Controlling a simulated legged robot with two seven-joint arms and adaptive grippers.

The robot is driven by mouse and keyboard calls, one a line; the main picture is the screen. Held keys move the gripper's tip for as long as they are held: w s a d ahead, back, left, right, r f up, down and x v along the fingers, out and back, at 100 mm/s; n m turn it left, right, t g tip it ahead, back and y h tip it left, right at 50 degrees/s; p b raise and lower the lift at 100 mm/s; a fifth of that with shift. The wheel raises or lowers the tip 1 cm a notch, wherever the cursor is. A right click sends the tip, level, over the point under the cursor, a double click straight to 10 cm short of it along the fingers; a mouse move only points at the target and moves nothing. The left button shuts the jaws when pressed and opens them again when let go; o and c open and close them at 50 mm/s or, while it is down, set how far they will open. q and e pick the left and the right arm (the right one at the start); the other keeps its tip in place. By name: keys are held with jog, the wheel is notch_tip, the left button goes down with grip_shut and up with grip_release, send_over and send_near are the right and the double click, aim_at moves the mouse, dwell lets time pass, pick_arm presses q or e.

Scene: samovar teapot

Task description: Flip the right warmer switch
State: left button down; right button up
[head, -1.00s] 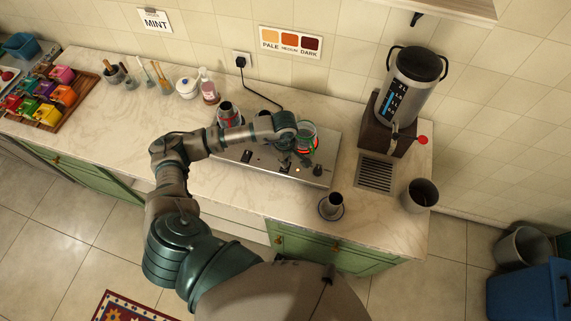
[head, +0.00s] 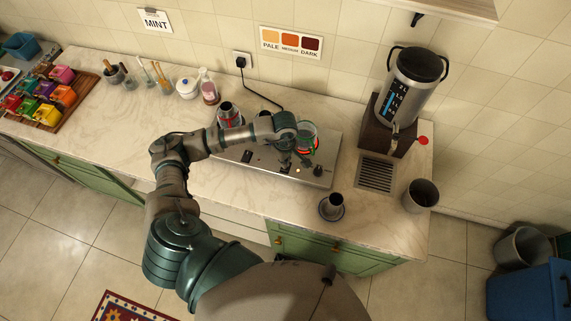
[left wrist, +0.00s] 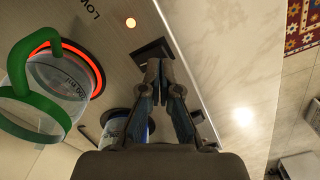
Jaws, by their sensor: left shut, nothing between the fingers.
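The steel warmer plate (head: 230,153) lies on the counter, with controls along its front edge. My left gripper (head: 286,168) is above the front of the plate, left of the lamp. In the left wrist view my left gripper (left wrist: 162,66) is shut and empty, its fingertips at the switch and partly covering it. I cannot tell whether they touch. A glass pot with a green handle (left wrist: 35,92) stands by a glowing red ring. My right gripper is out of view.
Another pot (head: 229,116) stands at the plate's left burner. A dark knob (head: 318,171) is at the plate's right end. A dark cup on a saucer (head: 331,206) is in front. The urn (head: 411,85) and drip grate (head: 376,174) are to the right.

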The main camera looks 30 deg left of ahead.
pick_arm(q)
jog(key=shift+f+b, duration=1.1)
jog(key=shift+f, duration=0.1)
dwell(0.5)
jog(key=shift+r, duration=0.1)
jog(key=shift+r+p, duration=0.55)
jog(key=shift+r, duration=0.3)
jog(key=shift+r+p, duration=1.2)
jog(key=shift+r, duration=1.45)
jog(key=shift+f, duration=0.1)
